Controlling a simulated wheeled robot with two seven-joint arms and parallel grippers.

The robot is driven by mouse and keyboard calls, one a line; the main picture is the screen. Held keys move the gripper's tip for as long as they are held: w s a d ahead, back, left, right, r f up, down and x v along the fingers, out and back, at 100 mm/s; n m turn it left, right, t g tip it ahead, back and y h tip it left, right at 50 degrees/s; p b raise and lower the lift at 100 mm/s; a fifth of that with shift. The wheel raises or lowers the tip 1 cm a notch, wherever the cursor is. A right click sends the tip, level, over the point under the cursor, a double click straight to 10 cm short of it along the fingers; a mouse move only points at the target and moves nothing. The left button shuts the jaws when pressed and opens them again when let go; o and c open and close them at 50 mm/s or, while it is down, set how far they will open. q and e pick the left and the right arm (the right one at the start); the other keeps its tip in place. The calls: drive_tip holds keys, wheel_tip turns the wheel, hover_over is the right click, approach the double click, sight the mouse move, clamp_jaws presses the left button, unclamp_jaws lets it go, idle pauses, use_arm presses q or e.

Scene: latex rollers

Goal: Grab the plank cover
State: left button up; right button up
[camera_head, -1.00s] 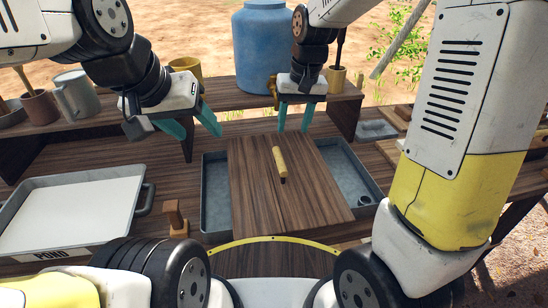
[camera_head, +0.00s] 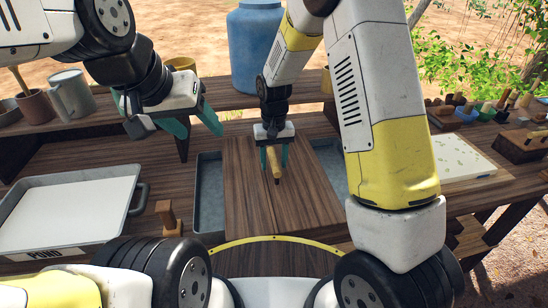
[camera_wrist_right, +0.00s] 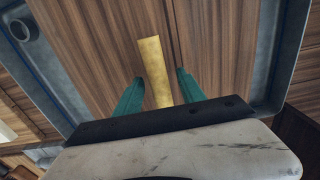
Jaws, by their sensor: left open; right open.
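The plank cover (camera_head: 238,196) is a brown wooden board lying across a grey metal tray (camera_head: 209,193). In the right wrist view the fingers (camera_wrist_right: 158,88) show gaps to the handle on both sides. My left gripper (camera_head: 198,126) is open and empty, above the table to the left of the cover.
A raised shelf with a blue barrel (camera_head: 255,50) and mugs (camera_head: 70,93) stands behind. Several small items crowd the right end.

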drive_tip(key=shift+f, duration=0.35)
clamp_jaws()
